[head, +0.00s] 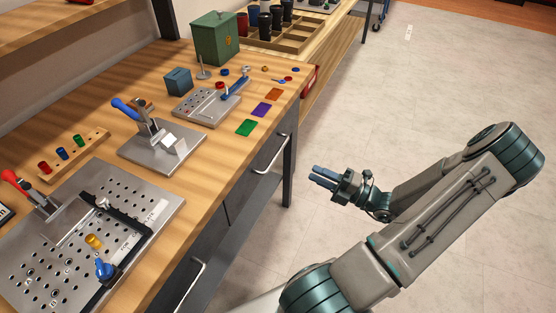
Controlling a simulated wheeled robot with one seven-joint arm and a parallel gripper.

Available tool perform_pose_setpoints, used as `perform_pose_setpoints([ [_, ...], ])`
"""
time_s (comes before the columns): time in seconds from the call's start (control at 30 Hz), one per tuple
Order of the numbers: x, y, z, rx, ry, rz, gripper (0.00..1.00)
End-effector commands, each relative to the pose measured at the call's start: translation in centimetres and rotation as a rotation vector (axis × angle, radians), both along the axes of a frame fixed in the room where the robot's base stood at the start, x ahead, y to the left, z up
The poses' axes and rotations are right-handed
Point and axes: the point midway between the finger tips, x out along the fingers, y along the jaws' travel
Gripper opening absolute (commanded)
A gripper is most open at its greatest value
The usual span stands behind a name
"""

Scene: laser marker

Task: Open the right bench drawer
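The right bench drawer has a grey front (252,191) under the far end of the wooden bench top and appears shut. Its silver bar handle (272,154) stands out from the front. My gripper (318,177) is in the air over the floor, to the right of the handle and apart from it. Its blue fingers point left toward the bench, show a small gap and hold nothing. My arm reaches in from the lower right.
A second drawer with a silver handle (191,285) is nearer, at the lower left. The bench top (222,160) carries fixtures, coloured plates and a green box (214,38). A dark bench leg (289,170) stands just right of the drawer. The floor (400,90) beyond is clear.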

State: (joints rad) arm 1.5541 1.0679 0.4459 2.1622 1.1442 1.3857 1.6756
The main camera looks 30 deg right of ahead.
Motion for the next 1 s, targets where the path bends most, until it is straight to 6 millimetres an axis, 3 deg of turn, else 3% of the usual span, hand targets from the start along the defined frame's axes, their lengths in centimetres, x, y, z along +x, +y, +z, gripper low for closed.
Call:
perform_pose_setpoints([
  [0.27,2.2,1.5,0.4,0.025,0.0,-0.01,0.26],
  [0.7,9.0,6.8,2.1,0.021,0.0,-0.011,0.26],
  [1.0,10.6,8.0,2.5,0.019,0.002,-0.014,0.26],
])
